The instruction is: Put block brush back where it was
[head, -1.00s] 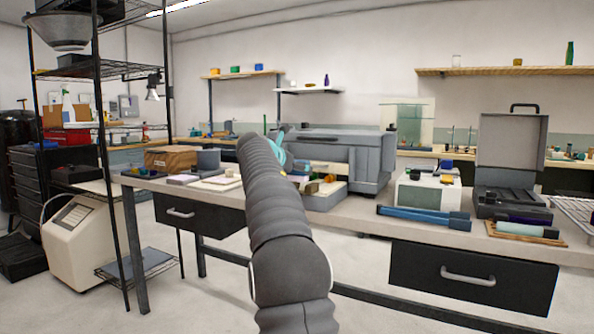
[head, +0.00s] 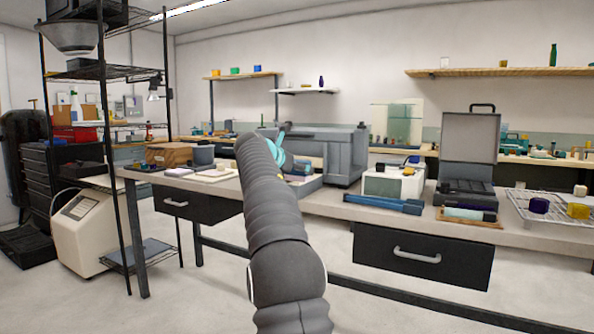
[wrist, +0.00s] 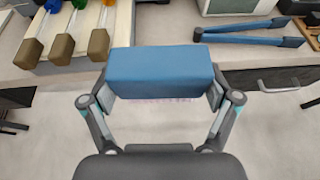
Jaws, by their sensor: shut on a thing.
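My gripper (wrist: 160,96) is shut on the block brush (wrist: 160,70), a blue block with a pinkish strip showing along its underside. The block lies crosswise between the two fingers in the wrist view, in front of the bench edge as seen from above. In the head view my arm hides the brush, and only a teal part of my gripper (head: 277,150) shows. The place where the brush was cannot be told from these frames.
In the wrist view, a pale tray (wrist: 68,57) with several brown-ended pieces lies at left, and blue tongs (wrist: 250,32) lie at right. A light bench gap shows between them. A wire rack (head: 553,208) and an open grey case (head: 468,160) stand at right.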

